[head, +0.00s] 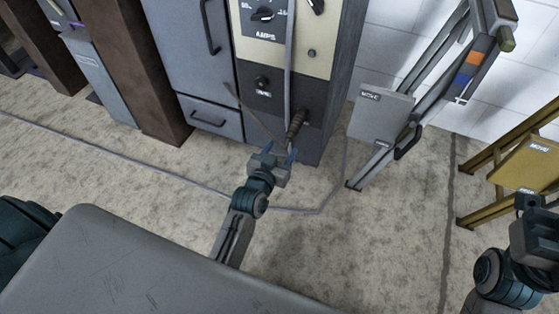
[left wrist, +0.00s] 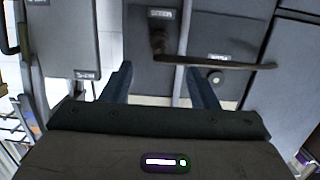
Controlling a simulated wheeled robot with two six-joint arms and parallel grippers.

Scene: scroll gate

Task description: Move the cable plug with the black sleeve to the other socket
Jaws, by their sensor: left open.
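The plug with the dark ribbed sleeve (head: 296,124) is at the lower right of the machine's black panel. In the left wrist view the plug (left wrist: 158,42) shows beyond the fingers, roughly in line with the gap. The other socket (head: 262,82) is a round dark fitting to its upper left; the round fitting in the wrist view (left wrist: 215,78) looks like the same one. My left gripper (head: 278,153) is open and empty, just below the plug, with its fingers (left wrist: 160,87) apart. My right gripper (head: 535,203) is at the right edge; its jaws are unclear.
A thin brown rod (head: 243,106) slants across the panel near the plug. A grey cable (head: 180,176) runs along the floor and bends up beside the machine (head: 310,148). A grey folding stand (head: 380,115) and a yellow one (head: 530,160) stand to the right, with open floor between.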

